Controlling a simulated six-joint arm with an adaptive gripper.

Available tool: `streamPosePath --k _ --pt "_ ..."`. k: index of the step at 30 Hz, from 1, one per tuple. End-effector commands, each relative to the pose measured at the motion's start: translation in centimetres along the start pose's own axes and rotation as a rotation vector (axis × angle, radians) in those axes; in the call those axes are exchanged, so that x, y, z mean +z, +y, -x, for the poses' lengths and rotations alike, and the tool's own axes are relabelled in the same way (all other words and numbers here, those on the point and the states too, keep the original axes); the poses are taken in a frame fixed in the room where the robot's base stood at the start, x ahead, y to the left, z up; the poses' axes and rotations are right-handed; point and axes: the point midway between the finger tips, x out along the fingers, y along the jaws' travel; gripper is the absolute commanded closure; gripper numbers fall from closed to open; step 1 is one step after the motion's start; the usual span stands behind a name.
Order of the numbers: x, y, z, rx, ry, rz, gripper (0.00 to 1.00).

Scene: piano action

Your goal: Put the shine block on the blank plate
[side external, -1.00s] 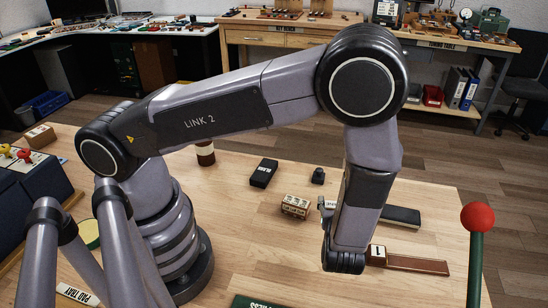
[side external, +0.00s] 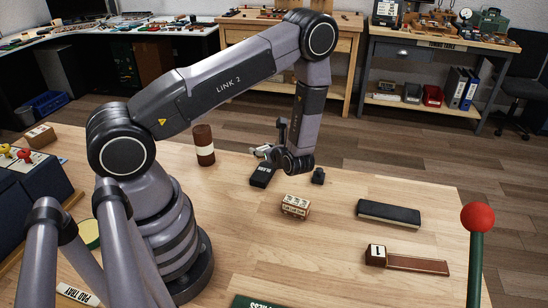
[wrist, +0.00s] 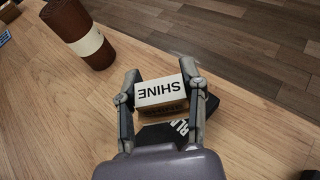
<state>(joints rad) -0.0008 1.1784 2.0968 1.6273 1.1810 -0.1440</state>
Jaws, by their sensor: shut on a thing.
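My gripper (wrist: 168,100) is shut on the shine block (wrist: 161,91), a small block with a pale face reading SHINE, upside down in the wrist view. The black blank plate (side external: 262,174) with white lettering lies on the table. In the wrist view the blank plate (wrist: 186,135) shows behind and below the block, its lettering partly hidden by block and fingers. In the side view my gripper (side external: 264,152) is at the plate's far end, and the block is hard to make out there. I cannot tell whether block and plate touch.
A brown cylinder with a pale band (side external: 204,146) stands left of the plate. A small dark object (side external: 318,176) stands to the right. A lettered block (side external: 295,206), a black bar (side external: 388,214) and a brown strip with a block (side external: 410,263) lie nearer. Bare table lies between them.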

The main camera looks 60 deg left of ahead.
Motion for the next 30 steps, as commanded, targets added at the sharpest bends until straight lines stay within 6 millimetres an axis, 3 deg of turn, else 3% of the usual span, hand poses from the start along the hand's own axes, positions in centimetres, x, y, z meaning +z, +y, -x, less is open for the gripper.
streamPosePath --k 9,21,22,27,30 --pt "-3.6 0.0 -1.4 -0.002 0.0 -0.001 0.86" --pt "-4.0 0.0 -1.6 -0.002 0.0 0.0 0.86" --pt "-4.0 0.0 -1.6 -0.002 0.0 0.001 0.55" --pt "-4.0 0.0 -1.6 -0.002 0.0 0.001 0.33" --pt "-4.0 0.0 -1.6 -0.002 0.0 0.001 0.33"
